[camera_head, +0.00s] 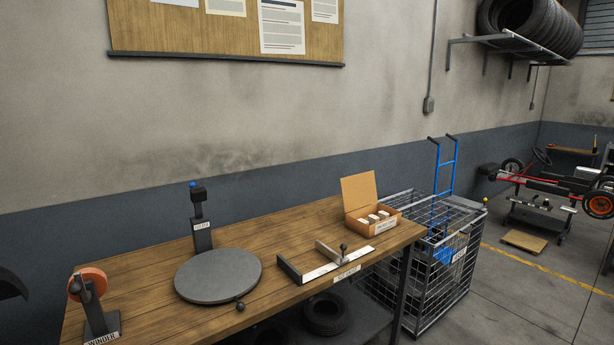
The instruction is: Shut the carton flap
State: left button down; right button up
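A small brown cardboard carton (391,229) stands on the wooden workbench (150,290), near its far right corner. Its flap (358,191) is raised, standing nearly upright along the back left side of the carton. The top is open, and several small white items (373,218) show inside.
On the bench, left of the carton, are a measuring fixture with a black knob (322,267), a round grey turntable (218,275) with a dark post (201,235), and an orange winder (90,284). A wire cage (431,293) stands beyond the bench's right end.

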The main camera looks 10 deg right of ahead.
aim_at(359, 191)
jog(key=u, duration=0.15)
jog(key=i, duration=1.5)
jog(key=z, duration=0.95)
